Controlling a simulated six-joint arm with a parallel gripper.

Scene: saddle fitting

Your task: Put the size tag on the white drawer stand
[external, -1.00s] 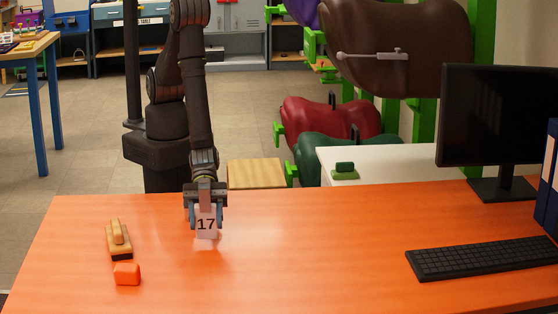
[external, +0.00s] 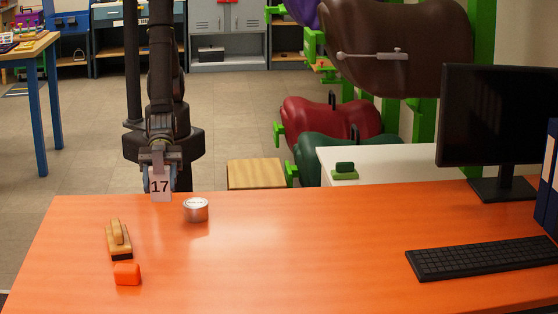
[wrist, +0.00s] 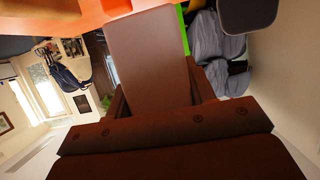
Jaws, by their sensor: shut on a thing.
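The size tag (external: 160,188), a white card marked 17, hangs upright below my gripper (external: 161,172) in the external view. My gripper is shut on the tag's upper part and holds it at the far left edge of the orange desk. The white drawer stand (external: 385,158) is behind the desk, to the right of my gripper and well apart from the tag. Only its top and part of its front show; the desk hides the rest. In the wrist view a flat brown panel (wrist: 150,60) fills the middle; I cannot tell whether it is the tag's back.
A green block-like object (external: 344,172) sits on the stand's near left corner. The desk (external: 290,250) bears a round tin (external: 196,210), a wooden brush (external: 118,240), an orange block (external: 127,274), a keyboard (external: 485,258) and a monitor (external: 497,115). The desk's middle is clear.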

